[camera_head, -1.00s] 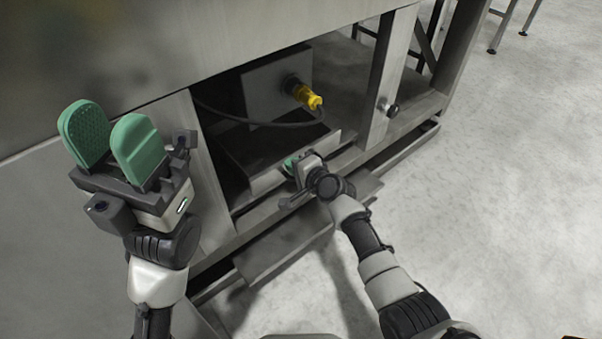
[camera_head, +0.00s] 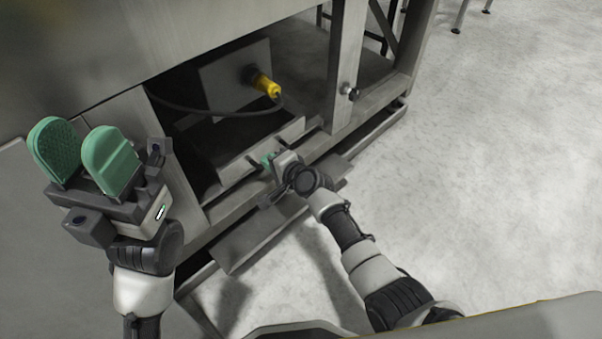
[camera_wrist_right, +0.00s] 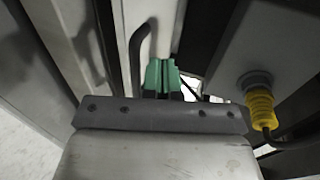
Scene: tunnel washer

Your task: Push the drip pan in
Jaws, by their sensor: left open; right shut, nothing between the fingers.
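The drip pan (camera_head: 290,135) is a grey metal tray in the low opening of the machine, with its front wall near the lower frame rail. A dark bar handle shows upright in the right wrist view (camera_wrist_right: 135,58), on a pale panel. My right gripper (camera_head: 267,160) is at the pan's front wall with its green fingers closed and empty. In the wrist view the closed fingertips (camera_wrist_right: 162,75) are just beside the handle; I cannot tell whether they touch the pan. My left gripper (camera_head: 85,155) is open and empty, raised in front of the machine panel, away from the pan.
A yellow connector (camera_head: 266,85) with a dark cable sticks out of a grey box above the pan. A metal ledge (camera_head: 250,235) juts out low below the rail.

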